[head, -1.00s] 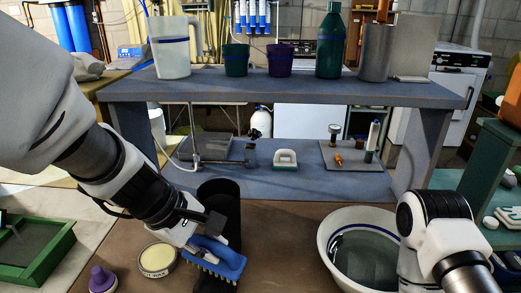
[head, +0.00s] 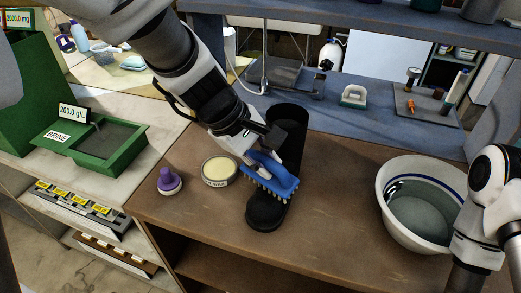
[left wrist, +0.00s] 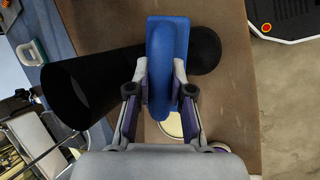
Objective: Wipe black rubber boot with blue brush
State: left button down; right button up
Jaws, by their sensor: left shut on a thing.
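The black rubber boot (head: 290,135) stands on the brown tabletop, its shaft opening at the back and its rounded toe (head: 265,212) towards me. My left gripper (head: 256,150) is shut on the blue brush (head: 272,177), which lies across the boot between shaft and toe, bristles down. In the left wrist view the fingers grip both sides of the brush's handle (left wrist: 165,60), and the boot (left wrist: 95,85) passes behind it. I cannot tell whether the bristles touch the rubber. My right arm is at the right; its gripper is out of view.
Left of the boot are a round wax tin (head: 219,170) and a purple-topped item (head: 168,181). A white basin of water (head: 425,205) is at the right, near my right arm. A green brine tray (head: 95,145) is at the left. The tabletop between boot and basin is clear.

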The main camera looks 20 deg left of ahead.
pick_arm(q)
jog(key=shift+d, duration=0.45)
jog(key=shift+d+f+b, duration=0.1)
jog(key=shift+d+b, duration=0.2)
jog(key=shift+d, duration=0.3)
jog(key=shift+s+d+r, duration=0.1)
jog(key=shift+d, duration=0.4)
jog(key=shift+s+d+r, duration=0.1)
jog(key=shift+d, duration=0.35)
jog(key=shift+a+r, duration=0.15)
jog(key=shift+a, duration=0.1)
jog(key=shift+w+a+f, duration=0.15)
jog(key=shift+a, duration=0.55)
jog(key=shift+w+a+f, duration=0.1)
jog(key=shift+a, duration=0.6)
jog(key=shift+a+p, duration=0.8)
jog(key=shift+a, duration=0.5)
jog(key=shift+w+a+f, duration=0.1)
jog(key=shift+a, duration=0.35)
jog(key=shift+d, duration=0.15)
